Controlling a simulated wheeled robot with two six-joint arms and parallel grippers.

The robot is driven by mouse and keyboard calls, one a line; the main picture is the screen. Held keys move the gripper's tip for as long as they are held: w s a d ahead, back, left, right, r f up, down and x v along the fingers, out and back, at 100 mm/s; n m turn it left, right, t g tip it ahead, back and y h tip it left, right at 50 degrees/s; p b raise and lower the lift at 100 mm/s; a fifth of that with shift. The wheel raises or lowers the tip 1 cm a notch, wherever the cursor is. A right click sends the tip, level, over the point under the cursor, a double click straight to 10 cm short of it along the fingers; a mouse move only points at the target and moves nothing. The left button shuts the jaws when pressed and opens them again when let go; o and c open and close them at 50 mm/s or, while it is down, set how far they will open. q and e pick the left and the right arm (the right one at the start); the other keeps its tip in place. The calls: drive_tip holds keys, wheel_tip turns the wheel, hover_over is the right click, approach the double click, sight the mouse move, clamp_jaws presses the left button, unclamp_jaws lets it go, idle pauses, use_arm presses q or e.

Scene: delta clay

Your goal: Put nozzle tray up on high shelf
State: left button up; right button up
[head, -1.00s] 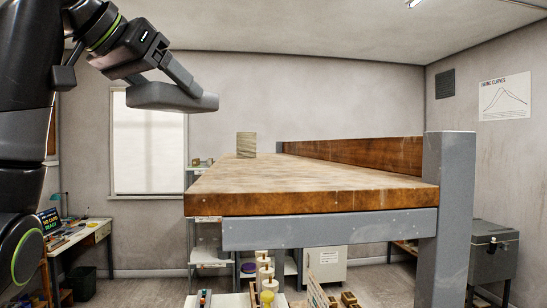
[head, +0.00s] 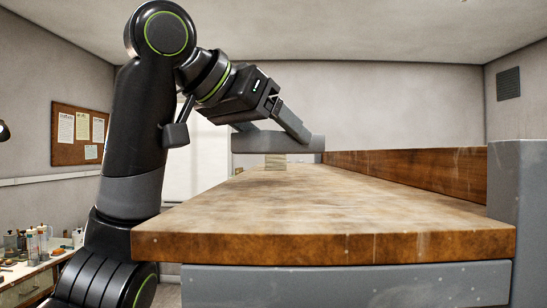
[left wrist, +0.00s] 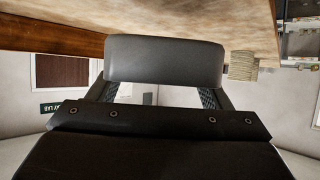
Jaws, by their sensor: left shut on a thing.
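The nozzle tray (head: 262,143) is a grey, shallow, round-cornered block. My left gripper (head: 288,122) is shut on it and holds it level above the high shelf's wooden board (head: 330,205). In the left wrist view the tray (left wrist: 165,60) spans both fingers (left wrist: 155,94), and the board (left wrist: 190,16) shows behind it. I cannot tell the exact gap between tray and board. The tray's inside is hidden from these views. My right gripper is not in view.
A pale ribbed cylinder (head: 275,161) stands on the board, its top hidden behind the tray; it also shows in the left wrist view (left wrist: 243,66). A wooden back rail (head: 410,173) and a grey post (head: 515,215) bound the right side. The board's near part is bare.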

use_arm(q)
drive_tip(key=shift+f, duration=0.45)
wheel_tip(320, 180, down, 2)
drive_tip(key=shift+s+p, duration=0.15)
drive_tip(key=shift+p, duration=0.15)
drive_tip(key=shift+a+f, duration=0.1)
drive_tip(key=shift+f, duration=0.45)
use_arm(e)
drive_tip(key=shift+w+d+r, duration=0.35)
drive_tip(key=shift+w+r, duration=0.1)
use_arm(q)
drive_tip(key=shift+f, duration=0.15)
drive_tip(key=o, duration=1)
drive_tip(key=shift+c, duration=0.2)
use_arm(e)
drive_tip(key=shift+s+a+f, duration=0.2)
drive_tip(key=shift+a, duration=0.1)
